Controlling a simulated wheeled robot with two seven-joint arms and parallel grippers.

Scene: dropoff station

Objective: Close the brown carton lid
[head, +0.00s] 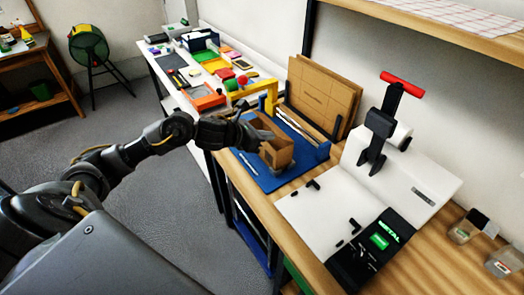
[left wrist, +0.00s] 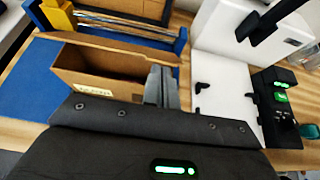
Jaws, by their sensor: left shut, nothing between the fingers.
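The brown carton (head: 279,153) stands upright on a blue mat (head: 255,170) on the wooden bench. It also shows in the left wrist view (left wrist: 82,75), where its top is open and its dark inside shows. A brown panel (left wrist: 110,42) runs along its far edge; I cannot tell whether this is the lid. My left gripper (head: 268,134) is shut and empty at the carton's top. In the left wrist view its fingers (left wrist: 165,84) overlap the carton's right end; contact is unclear. My right gripper is in neither view.
Large brown cardboard sheets (head: 323,92) stand in a rack behind the carton. A yellow frame (head: 262,97) is beside it. To the right is a white device with a red-handled lever (head: 401,84) and a black panel (head: 370,250). A white table (head: 172,92) holds several items.

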